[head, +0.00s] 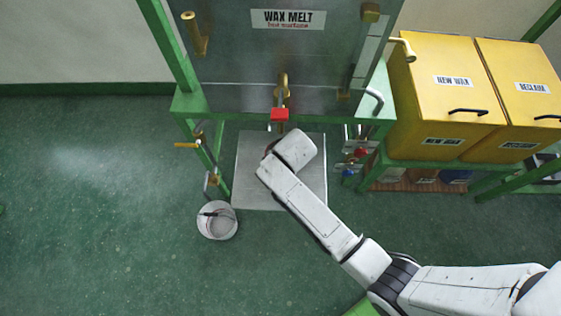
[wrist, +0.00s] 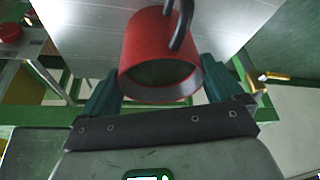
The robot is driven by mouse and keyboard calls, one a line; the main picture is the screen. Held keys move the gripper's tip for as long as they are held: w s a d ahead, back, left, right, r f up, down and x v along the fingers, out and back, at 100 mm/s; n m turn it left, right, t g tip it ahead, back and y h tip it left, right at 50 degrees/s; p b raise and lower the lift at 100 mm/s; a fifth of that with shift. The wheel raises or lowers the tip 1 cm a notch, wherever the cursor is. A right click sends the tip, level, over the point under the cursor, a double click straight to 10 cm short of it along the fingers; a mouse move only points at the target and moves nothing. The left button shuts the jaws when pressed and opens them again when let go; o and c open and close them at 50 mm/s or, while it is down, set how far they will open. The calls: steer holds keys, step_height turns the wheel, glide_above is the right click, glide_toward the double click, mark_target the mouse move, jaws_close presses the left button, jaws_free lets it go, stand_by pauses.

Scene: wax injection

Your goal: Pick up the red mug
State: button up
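The red mug (wrist: 150,42) fills the middle of the wrist view, its open mouth turned toward the camera. Its dark curved handle (wrist: 182,28) is at the top. My gripper (wrist: 161,82) has one green finger on each side of the mug. No clear gap shows between fingers and mug, but I cannot tell whether they press on it. In the head view my gripper and most of the mug are hidden under my arm. Only a small reddish-brown patch shows beside the wrist, over the grey plate (head: 252,182). I cannot tell whether the mug rests or is lifted.
The wax melt tank (head: 278,60) stands above the plate, with a red-handled spout (head: 280,114) close to my wrist. Green stand legs and valves flank the plate. A white bucket (head: 218,221) is on the floor at left. Yellow bins (head: 447,95) stand at right. The left floor is clear.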

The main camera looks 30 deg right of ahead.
steer(key=c, duration=1.2)
steer(key=shift+r, duration=0.1)
steer(key=shift+c, duration=0.4)
steer(key=shift+r, duration=0.15)
